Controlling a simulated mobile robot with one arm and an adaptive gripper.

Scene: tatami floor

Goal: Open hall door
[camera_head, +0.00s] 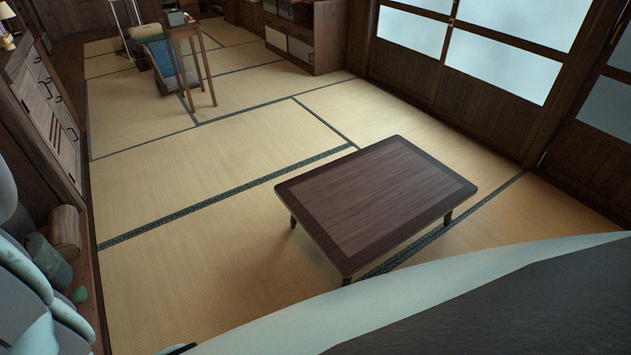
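Wooden sliding doors (478,113) with frosted glass upper panes and dark wood lower panels line the right wall. They look shut. A thick wooden post (572,80) stands between them and another glazed panel (608,105) at the right edge. I cannot tell which of these is the hall door, or whether it is in view. My gripper is not in view. A large pale and dark grey part of my own body fills the bottom right corner and hides the floor there.
A low dark wooden table (378,200) stands on the tatami floor (190,260). A tall narrow stand (190,60) and a low cushioned chair (165,65) are farther back. A cabinet (45,110) lines the left wall. The floor left of the table is clear.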

